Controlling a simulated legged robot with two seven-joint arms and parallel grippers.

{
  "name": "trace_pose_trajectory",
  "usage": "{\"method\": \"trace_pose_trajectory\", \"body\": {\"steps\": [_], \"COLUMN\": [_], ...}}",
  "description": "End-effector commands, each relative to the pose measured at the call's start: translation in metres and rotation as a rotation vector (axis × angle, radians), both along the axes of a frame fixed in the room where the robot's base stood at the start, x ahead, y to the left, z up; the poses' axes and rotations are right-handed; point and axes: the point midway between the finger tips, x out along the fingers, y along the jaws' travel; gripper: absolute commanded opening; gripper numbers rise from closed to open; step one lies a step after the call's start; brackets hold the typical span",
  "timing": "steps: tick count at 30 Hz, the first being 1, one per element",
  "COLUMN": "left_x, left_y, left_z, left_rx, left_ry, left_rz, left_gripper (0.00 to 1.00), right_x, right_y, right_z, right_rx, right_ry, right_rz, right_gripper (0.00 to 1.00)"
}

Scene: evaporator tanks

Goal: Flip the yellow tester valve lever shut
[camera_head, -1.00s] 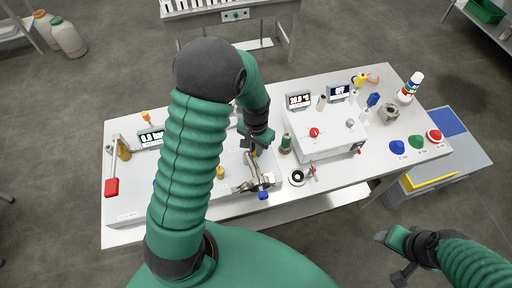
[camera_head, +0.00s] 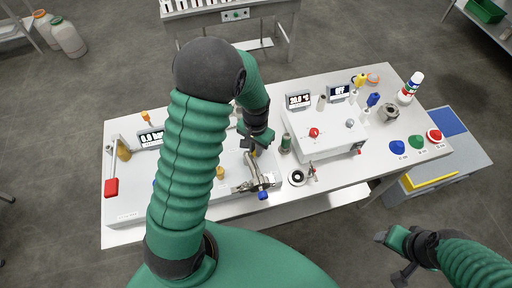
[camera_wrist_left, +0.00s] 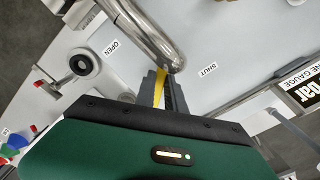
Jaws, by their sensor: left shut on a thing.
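The yellow tester valve lever (camera_wrist_left: 159,86) stands between the fingers of my left gripper (camera_wrist_left: 156,90) in the left wrist view. The left gripper is shut on it. The lever lies at a curved metal pipe (camera_wrist_left: 158,35), between an OPEN label (camera_wrist_left: 112,47) and a SHUT label (camera_wrist_left: 208,70). In the head view my left gripper (camera_head: 254,152) is above the pipework on the white bench unit, and the lever is mostly hidden there. My right gripper (camera_head: 392,256) is away from the bench at the lower right; its jaw opening is unclear.
A white box with a red knob (camera_head: 314,132) stands right of the left gripper. A round black-and-white fitting (camera_head: 297,177) is nearby on the bench (camera_head: 345,175). A red-ended handle (camera_head: 112,187) is at the left.

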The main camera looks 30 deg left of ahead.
Motion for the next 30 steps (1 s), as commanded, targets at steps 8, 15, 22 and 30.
{"method": "trace_pose_trajectory", "body": {"steps": [8, 15, 22, 30], "left_x": [0.000, 0.002, 0.003, 0.004], "left_y": [0.013, 0.017, 0.017, 0.016], "left_z": [0.002, 0.002, 0.002, 0.000], "left_rx": [-0.001, 0.001, 0.001, -0.001], "left_ry": [0.003, 0.002, 0.001, 0.002], "left_rz": [-0.241, -0.357, -0.354, -0.355], "left_gripper": [0.00, 0.00, 0.25, 0.36], "right_x": [0.000, 0.000, 0.000, 0.000], "right_y": [0.000, 0.000, 0.000, 0.000], "right_z": [0.005, 0.006, 0.006, 0.006], "right_rx": [0.000, 0.000, 0.000, 0.000], "right_ry": [0.000, 0.000, 0.000, 0.000], "right_rz": [0.000, 0.000, 0.000, 0.000], "right_gripper": [0.59, 0.59, 0.59, 0.59]}}
